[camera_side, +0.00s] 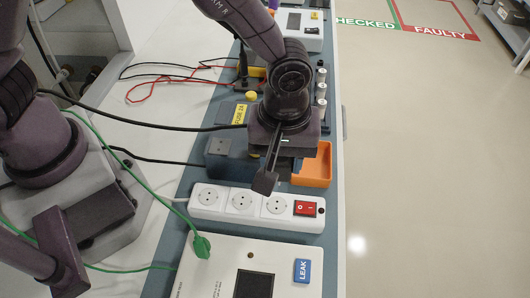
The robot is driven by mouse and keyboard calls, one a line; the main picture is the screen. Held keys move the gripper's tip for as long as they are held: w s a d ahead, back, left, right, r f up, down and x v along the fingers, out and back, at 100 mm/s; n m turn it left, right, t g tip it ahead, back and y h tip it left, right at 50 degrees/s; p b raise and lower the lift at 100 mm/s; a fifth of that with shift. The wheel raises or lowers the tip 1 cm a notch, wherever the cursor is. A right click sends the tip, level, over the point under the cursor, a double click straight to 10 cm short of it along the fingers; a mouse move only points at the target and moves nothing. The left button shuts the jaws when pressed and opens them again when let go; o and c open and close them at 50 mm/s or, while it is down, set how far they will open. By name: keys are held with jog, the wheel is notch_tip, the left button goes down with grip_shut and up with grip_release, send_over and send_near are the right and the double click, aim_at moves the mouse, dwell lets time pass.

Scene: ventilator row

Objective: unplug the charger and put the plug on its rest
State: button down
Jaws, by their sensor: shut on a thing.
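My gripper (265,182) hangs over the far side of a white power strip (228,212), with its near dark finger in front. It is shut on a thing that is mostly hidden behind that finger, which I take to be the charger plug. The strip has three round sockets, and all three faces show with no plug in them. A red switch (305,208) sits at its right end. A dark grey box (222,147), possibly the charger, stands behind the strip, partly hidden by my gripper. I cannot make out the plug's rest.
An orange open bin (322,164) stands right of my gripper. A white panel with a LEAK label (302,271) and a green plug (202,247) lies in front of the strip. Black cables cross the bench from the left. The floor to the right is clear.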

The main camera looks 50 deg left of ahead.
jog(key=a+r+n, duration=0.1)
jog(key=a+r, duration=0.5)
jog(key=a, duration=0.3)
jog(key=m, duration=0.2)
send_over(220, 146)
jog(key=shift+f, duration=2.85)
jog(key=shift+f, duration=1.2)
jog(key=c, duration=0.6)
grip_release()
